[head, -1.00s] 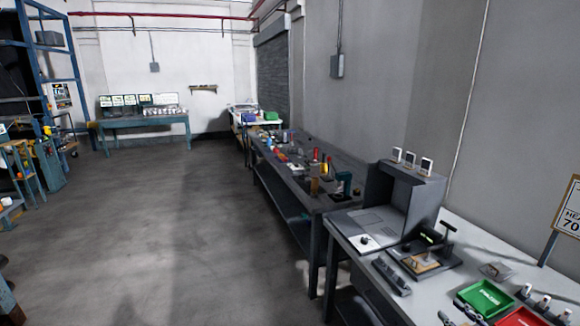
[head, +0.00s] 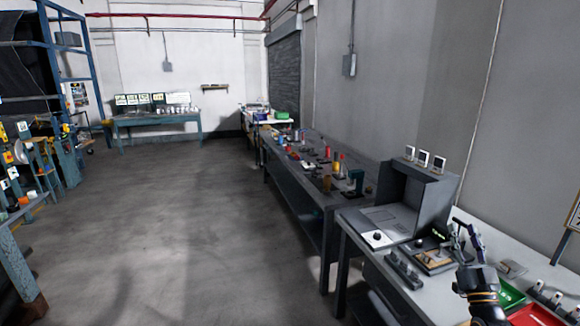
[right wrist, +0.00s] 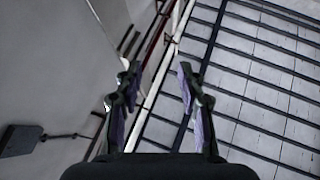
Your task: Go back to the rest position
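My right gripper (head: 466,232) is in the lower right of the head view, raised with its fingers pointing up, in front of the near bench. In the right wrist view its two fingers (right wrist: 159,78) stand apart with nothing between them. Behind them are the wall and the ceiling beams. My left gripper is not in view.
The near white bench (head: 405,296) holds a grey booth (head: 428,197), a green tray (head: 508,294) and a red tray (head: 535,316). A dark workbench (head: 306,199) with several small items stands beyond. Blue racks stand at left. The floor (head: 170,220) between is clear.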

